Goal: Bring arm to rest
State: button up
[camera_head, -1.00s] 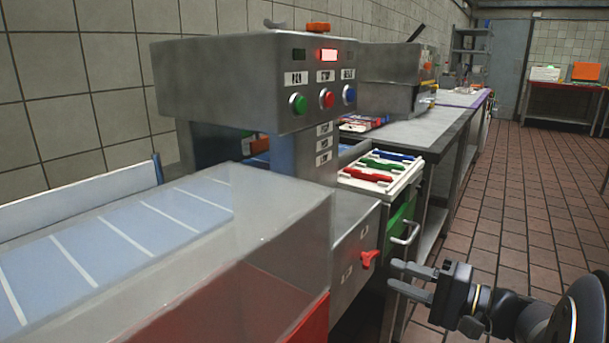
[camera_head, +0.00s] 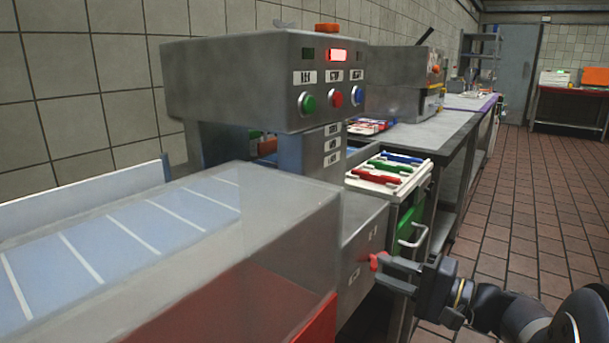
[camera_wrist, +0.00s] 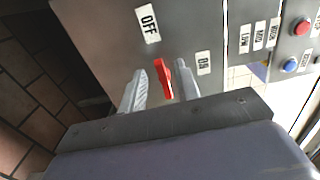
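My gripper (camera_head: 381,273) is at the lower right of the head view, at the front of the grey machine (camera_head: 265,85). A red switch handle (camera_head: 377,261) is at its fingertips. In the wrist view the red handle (camera_wrist: 163,78) stands between the two grey fingers of my gripper (camera_wrist: 160,68). The fingers are apart, with a gap on the left side of the handle; the right finger is close to it, and I cannot tell if they touch. An OFF label (camera_wrist: 147,24) and an ON label (camera_wrist: 204,63) flank the handle.
The machine has green, red and blue buttons (camera_head: 332,100) and a lit red lamp. A blue striped belt (camera_head: 110,240) runs at the left. A white tray (camera_head: 428,172) with coloured tools sits beside the machine. Tiled floor (camera_head: 520,220) lies open at the right.

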jog(key=p+v, duration=0.2)
jog(key=v, duration=0.8)
jog(key=x, duration=0.5)
jog(key=b+x, duration=0.1)
jog(key=x, duration=0.4)
jog(key=shift+w+a+r, duration=0.2)
jog(key=shift+a+r, duration=0.05)
jog(key=shift+a, duration=0.1)
jog(key=m+p, duration=0.1)
jog(key=p, duration=0.1)
jog(key=m+p, duration=0.2)
jog(key=shift+d+r, duration=0.1)
jog(key=shift+r, duration=0.15)
jog(key=m+p, duration=0.2)
jog(key=shift+p, duration=0.35)
